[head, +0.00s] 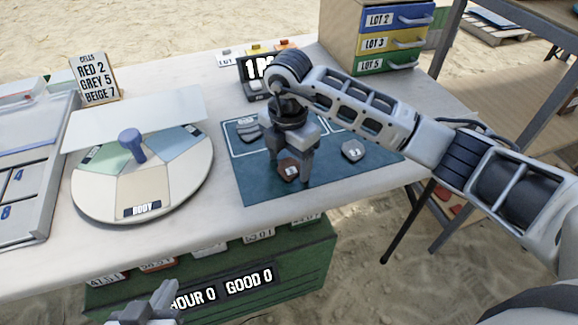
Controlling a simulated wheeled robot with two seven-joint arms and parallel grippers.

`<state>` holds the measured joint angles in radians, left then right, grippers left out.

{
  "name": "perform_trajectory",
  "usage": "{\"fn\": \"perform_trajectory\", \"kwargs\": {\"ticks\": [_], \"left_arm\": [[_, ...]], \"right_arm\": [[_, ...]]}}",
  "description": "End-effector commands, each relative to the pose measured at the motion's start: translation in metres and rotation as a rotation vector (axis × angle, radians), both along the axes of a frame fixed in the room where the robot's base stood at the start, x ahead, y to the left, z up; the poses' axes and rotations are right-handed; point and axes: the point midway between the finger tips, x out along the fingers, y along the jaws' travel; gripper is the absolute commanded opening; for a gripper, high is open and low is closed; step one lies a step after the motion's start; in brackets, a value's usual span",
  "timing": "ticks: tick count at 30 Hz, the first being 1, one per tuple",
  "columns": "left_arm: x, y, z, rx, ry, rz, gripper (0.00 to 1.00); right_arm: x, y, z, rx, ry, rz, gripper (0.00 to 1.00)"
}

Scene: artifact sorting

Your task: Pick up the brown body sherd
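The brown body sherd (288,170), with a pale number mark, is at the dark teal mat (262,188). My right gripper (291,172) points down over it, with its fingers apart on either side of the sherd. I see no clear grip on it, and whether the fingers touch it is hard to tell. The gripper body hides part of the mat behind. My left gripper (148,306) is low at the bottom edge, away from the mat; its fingertips are not clear enough to tell open from shut.
Grey sherds (353,150) and (249,131) lie on the mat. A round sorting turntable (88,198) with a blue knob and a clear panel stands left. A cells sign (95,79), a lot drawer cabinet (340,30) and a small dark display stand behind. A green box is below the front edge.

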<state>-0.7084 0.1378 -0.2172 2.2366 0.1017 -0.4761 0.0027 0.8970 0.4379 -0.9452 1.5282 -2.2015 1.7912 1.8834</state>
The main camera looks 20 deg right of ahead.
Motion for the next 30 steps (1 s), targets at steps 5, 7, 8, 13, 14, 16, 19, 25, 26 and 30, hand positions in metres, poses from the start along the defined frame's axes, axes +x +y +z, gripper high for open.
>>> {"fn": "perform_trajectory", "kwargs": {"ticks": [5, 7, 8, 13, 14, 16, 19, 25, 26, 30], "left_arm": [[0.0, 0.0, 0.0, 0.001, 0.0, 0.0, 0.0], [0.0, 0.0, 0.0, 0.001, 0.0, 0.0, 0.0], [0.0, 0.0, 0.0, 0.001, 0.0, 0.0, 0.0], [0.0, 0.0, 0.0, 0.001, 0.0, 0.0, 0.0], [0.0, 0.0, 0.0, 0.001, 0.0, 0.0, 0.0], [0.0, 0.0, 0.0, 0.001, 0.0, 0.0, 0.0], [0.0, 0.0, 0.0, 0.001, 0.0, 0.0, 0.0], [0.0, 0.0, 0.003, 0.001, 0.001, -0.001, 0.0], [0.0, 0.0, 0.004, 0.001, 0.001, -0.001, 0.0], [-0.001, 0.0, 0.005, 0.0, 0.004, 0.0, 0.0]], "right_arm": [[0.0, 0.0, 0.0, 0.0, 0.0, 0.0, 0.26], [0.0, 0.0, 0.0, 0.0, 0.0, 0.0, 0.26], [0.0, 0.0, 0.001, 0.0, 0.0, 0.0, 0.26], [0.0, 0.0, 0.001, 0.0, 0.0, 0.0, 0.26], [0.0, 0.0, 0.002, 0.0, 0.0, 0.0, 0.26], [0.0, 0.0, 0.005, 0.0, -0.001, 0.0, 0.26], [0.001, 0.0, 0.013, 0.001, -0.003, 0.0, 0.26], [-0.009, -0.003, 0.045, 0.001, -0.003, 0.002, 0.26], [-0.015, -0.005, 0.052, 0.001, -0.004, 0.003, 0.26], [-0.042, -0.014, 0.086, 0.0, -0.006, 0.003, 0.26]]}}
